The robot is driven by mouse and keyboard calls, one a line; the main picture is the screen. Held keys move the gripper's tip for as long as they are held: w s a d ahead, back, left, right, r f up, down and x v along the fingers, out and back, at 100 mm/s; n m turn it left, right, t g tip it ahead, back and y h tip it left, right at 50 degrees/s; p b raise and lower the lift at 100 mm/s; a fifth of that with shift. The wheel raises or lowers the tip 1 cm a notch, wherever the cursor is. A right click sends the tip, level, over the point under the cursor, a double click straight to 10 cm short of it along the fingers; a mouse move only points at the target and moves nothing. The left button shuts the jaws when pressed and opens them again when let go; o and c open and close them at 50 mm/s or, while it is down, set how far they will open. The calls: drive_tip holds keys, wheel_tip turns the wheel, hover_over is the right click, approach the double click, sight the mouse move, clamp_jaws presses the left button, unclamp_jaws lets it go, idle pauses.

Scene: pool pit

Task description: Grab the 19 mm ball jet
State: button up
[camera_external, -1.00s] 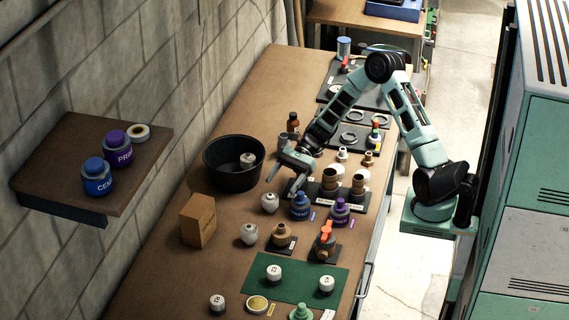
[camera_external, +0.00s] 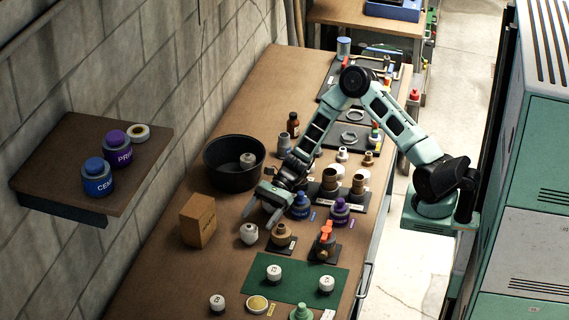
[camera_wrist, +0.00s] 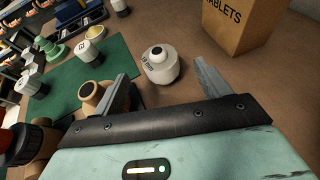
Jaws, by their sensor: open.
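The ball jet (camera_wrist: 162,65) is a white rounded fitting with a dark hole on top. Its side label looks like "19 mm" in the wrist view. It stands upright on the brown bench, and appears to be the white fitting (camera_external: 249,234) just beyond my gripper (camera_external: 257,219) in the external view. In the wrist view my gripper (camera_wrist: 165,88) is open and empty. The ball jet is ahead of the gap between its fingers, apart from both. Another white fitting seen earlier near this spot is hidden by my gripper.
A cardboard tablets box (camera_wrist: 240,22) stands to the right in the wrist view. A tan fitting (camera_wrist: 95,95) is close by the left finger. A green mat (camera_external: 254,290) carries white fittings. A black bucket (camera_external: 232,181) and blue bottle (camera_external: 300,207) are nearby.

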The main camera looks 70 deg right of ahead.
sight(252, 227)
drive_tip(key=x, duration=0.4)
drive_tip(key=c, duration=1)
drive_tip(key=shift+c, duration=0.2)
drive_tip(key=shift+r, duration=0.1)
